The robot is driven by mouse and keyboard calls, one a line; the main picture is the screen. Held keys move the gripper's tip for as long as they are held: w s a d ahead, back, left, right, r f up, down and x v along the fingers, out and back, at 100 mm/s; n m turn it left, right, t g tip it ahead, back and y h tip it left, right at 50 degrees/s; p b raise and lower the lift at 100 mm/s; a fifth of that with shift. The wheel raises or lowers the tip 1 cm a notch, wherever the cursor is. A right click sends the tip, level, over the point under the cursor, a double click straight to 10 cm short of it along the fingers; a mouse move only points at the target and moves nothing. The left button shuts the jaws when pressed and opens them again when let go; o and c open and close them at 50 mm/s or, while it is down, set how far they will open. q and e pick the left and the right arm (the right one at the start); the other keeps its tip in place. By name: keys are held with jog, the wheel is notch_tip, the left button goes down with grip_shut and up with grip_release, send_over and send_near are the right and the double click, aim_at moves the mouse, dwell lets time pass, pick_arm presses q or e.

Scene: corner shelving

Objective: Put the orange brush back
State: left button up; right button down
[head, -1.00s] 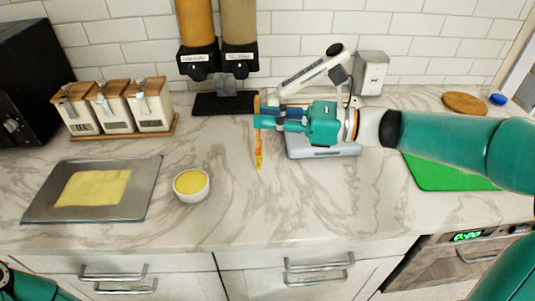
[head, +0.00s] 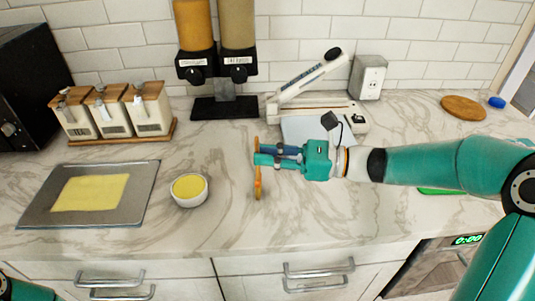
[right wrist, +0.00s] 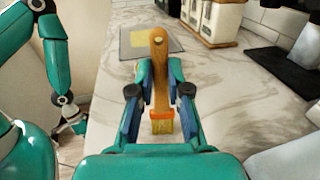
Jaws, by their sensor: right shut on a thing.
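The orange brush (head: 257,184) is held upright by my right gripper (head: 262,155), to the right of the small white bowl. In the right wrist view the brush (right wrist: 158,72) has a wooden handle pointing up, and an orange band and yellow bristles below. There my right gripper (right wrist: 158,92) is shut on the handle. The white bowl (head: 189,200) holds something yellow. A grey tray (head: 40,208) with a flat yellow sheet (head: 90,192) lies left of the bowl. My left arm shows at the left of the right wrist view; its gripper's state is unclear.
Behind are a dispenser stand (head: 225,108), lidded canisters (head: 110,115) on a wooden base, and a white slicer-like device (head: 340,115). A wooden board (head: 463,108) and a blue cap (head: 497,102) lie at the back right. The front middle counter (head: 230,230) is clear.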

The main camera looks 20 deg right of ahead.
jog(key=c, duration=1.2)
grip_release()
jog(key=shift+o, duration=0.4)
jog(key=v, duration=1.2)
jog(key=shift+b, duration=0.4)
jog(key=shift+r, duration=0.15)
